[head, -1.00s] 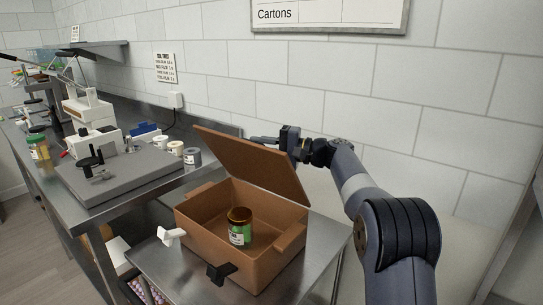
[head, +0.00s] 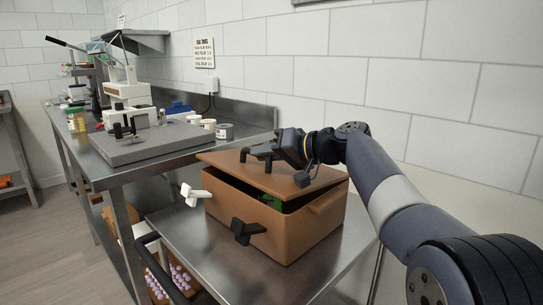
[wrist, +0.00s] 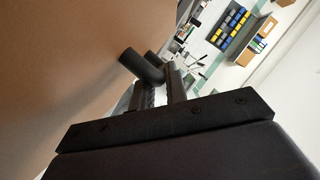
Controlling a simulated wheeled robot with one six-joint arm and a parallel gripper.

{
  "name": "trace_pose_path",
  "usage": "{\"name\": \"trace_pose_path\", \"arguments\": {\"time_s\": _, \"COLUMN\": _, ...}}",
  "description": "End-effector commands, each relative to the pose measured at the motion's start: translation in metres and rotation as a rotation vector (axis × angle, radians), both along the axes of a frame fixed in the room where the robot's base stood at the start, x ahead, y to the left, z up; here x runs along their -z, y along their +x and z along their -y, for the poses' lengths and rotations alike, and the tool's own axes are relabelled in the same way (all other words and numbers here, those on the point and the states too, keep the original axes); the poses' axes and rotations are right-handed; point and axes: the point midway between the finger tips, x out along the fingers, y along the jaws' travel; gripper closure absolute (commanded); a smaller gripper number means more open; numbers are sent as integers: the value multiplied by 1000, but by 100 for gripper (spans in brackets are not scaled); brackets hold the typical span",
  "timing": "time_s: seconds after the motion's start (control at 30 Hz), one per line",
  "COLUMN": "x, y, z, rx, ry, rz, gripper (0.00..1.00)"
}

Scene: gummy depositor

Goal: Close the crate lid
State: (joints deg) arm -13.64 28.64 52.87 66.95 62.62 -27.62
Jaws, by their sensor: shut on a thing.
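The brown crate (head: 278,235) stands on a metal cart. Its brown lid (head: 225,160) is tilted low over it, with a dark gap along the front. Green from the jar (head: 272,203) inside shows through the gap; the rest of the jar is hidden. My gripper (head: 262,152) is above the lid and shut on its black handle (head: 245,156). The wrist view shows the handle (wrist: 142,66) at the fingers and the lid's brown face (wrist: 60,60) filling the left side.
A metal bench (head: 120,170) with a grey machine base (head: 150,146) and small tubs (head: 224,131) stands behind to the left. The cart top (head: 190,245) is clear in front.

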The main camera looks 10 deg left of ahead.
Motion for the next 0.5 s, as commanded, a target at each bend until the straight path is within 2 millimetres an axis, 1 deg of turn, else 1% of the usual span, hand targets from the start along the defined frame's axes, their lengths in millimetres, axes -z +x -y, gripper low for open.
{"name": "trace_pose_path", "arguments": {"time_s": 0.03, "x": 10, "y": -2, "z": -1, "rx": 0, "ry": -13, "rz": 23, "gripper": 100}}
{"name": "trace_pose_path", "arguments": {"time_s": 0.2, "x": 20, "y": -5, "z": -4, "rx": 0, "ry": -53, "rz": 82, "gripper": 100}}
{"name": "trace_pose_path", "arguments": {"time_s": 0.5, "x": 27, "y": -7, "z": -5, "rx": -1, "ry": -83, "rz": 125, "gripper": 100}}
